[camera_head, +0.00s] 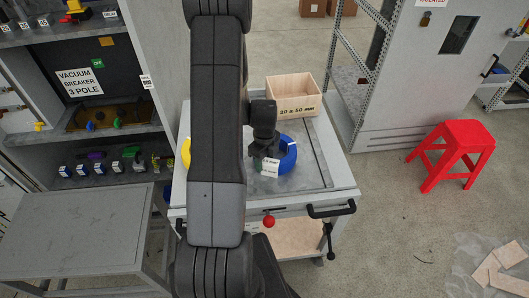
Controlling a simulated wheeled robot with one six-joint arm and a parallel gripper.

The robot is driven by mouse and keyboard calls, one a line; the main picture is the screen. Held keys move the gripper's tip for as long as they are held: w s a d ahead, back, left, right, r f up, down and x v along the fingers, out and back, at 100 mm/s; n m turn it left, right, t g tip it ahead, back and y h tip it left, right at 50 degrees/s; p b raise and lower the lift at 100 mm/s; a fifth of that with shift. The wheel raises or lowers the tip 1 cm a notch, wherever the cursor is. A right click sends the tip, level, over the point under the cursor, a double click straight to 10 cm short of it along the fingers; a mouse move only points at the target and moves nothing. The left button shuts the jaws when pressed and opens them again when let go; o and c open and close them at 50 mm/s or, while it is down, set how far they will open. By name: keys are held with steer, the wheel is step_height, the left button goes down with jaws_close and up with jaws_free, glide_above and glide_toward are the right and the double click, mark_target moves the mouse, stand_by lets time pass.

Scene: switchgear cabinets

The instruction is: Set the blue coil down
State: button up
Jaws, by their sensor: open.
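The blue coil (288,154) rests on the grey top of the workbench (340,187), right of my arm. A white label (270,168) shows at its front edge. My gripper (264,156) is over the left part of the coil, pointing down, with its jaws open. My gripper and arm hide the left side of the coil, and I cannot tell whether the fingers touch it.
A wooden box (293,95) stands at the back of the bench. A yellow thing (186,152) shows partly behind my arm. A red stool (455,148) stands on the floor at right. A grey table (75,230) is at front left. The bench's right side is clear.

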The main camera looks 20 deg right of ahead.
step_height(320, 180, up, 12)
steer(key=b, duration=0.2)
steer(key=shift+r, duration=0.15)
stand_by(0.5)
